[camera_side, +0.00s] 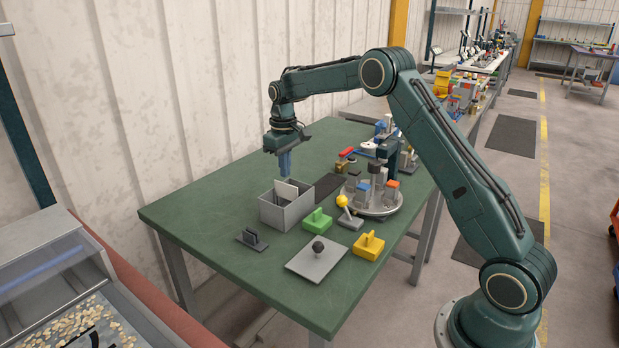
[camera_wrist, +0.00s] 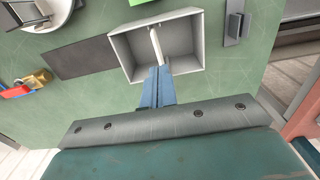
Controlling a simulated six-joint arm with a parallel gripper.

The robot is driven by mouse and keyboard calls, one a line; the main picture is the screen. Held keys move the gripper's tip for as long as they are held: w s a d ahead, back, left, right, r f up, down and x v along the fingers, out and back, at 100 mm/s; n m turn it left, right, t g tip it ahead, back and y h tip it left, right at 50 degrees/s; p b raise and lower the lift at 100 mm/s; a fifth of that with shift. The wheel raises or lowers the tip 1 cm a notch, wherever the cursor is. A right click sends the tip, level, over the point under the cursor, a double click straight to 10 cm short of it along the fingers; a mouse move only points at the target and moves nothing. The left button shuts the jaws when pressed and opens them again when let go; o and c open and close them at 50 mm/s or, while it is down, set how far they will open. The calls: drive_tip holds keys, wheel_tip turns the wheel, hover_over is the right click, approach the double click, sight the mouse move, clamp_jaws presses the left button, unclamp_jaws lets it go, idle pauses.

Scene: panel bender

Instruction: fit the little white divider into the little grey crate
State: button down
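The grey crate (camera_side: 284,217) stands open on the green table. In the wrist view the crate (camera_wrist: 122,57) shows its hollow inside. The white divider (camera_side: 287,189) stands on edge at the crate, its top above the rim and its lower part hidden behind the crate's wall. The wrist view shows the divider (camera_wrist: 155,43) nearly edge-on over the crate's middle; whether it sits in a slot cannot be seen. My gripper (camera_side: 286,174) points down above the crate. Its blue fingers, also in the wrist view (camera_wrist: 158,72), are close together with the divider's top edge at their tips.
A green block (camera_side: 317,219), a grey plate with a dark knob (camera_side: 317,260), a yellow block (camera_side: 369,246) and a dark bracket (camera_side: 252,239) lie around the crate. A round turntable (camera_side: 371,205) with blocks stands to the right. The table's left and front edges are clear.

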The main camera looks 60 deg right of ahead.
drive_tip(key=shift+r, duration=2.3)
